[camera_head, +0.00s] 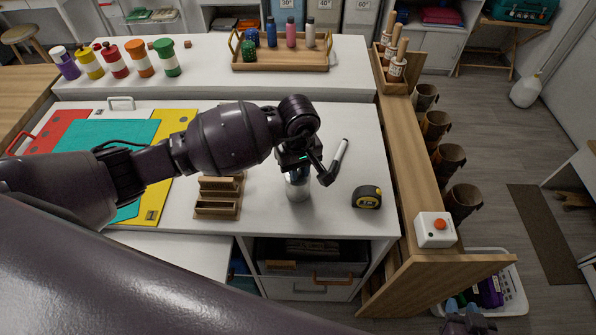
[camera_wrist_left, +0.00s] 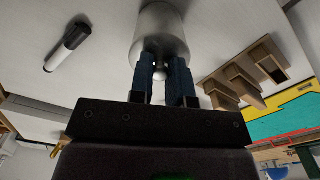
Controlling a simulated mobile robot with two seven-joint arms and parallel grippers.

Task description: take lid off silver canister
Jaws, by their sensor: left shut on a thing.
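The silver canister (camera_head: 298,190) stands upright on the white counter, partly hidden under my left gripper (camera_head: 297,172) in the head view. In the left wrist view the canister (camera_wrist_left: 160,28) is close ahead, with the small round knob of its lid (camera_wrist_left: 160,73) between the blue fingers of my left gripper (camera_wrist_left: 161,78). The left gripper is shut on that knob. Whether the lid sits on the canister or is slightly raised cannot be told. My right gripper (camera_head: 464,308) is at the lower right, low beside the wooden side panel, its blue fingertips apart and empty.
A marker (camera_head: 339,156) and a tape measure (camera_head: 367,196) lie right of the canister. A wooden stepped holder (camera_head: 218,197) stands to its left. A wooden ledge with a red-button box (camera_head: 435,229) bounds the counter's right side. Several paint bottles and a tray (camera_head: 280,62) stand behind.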

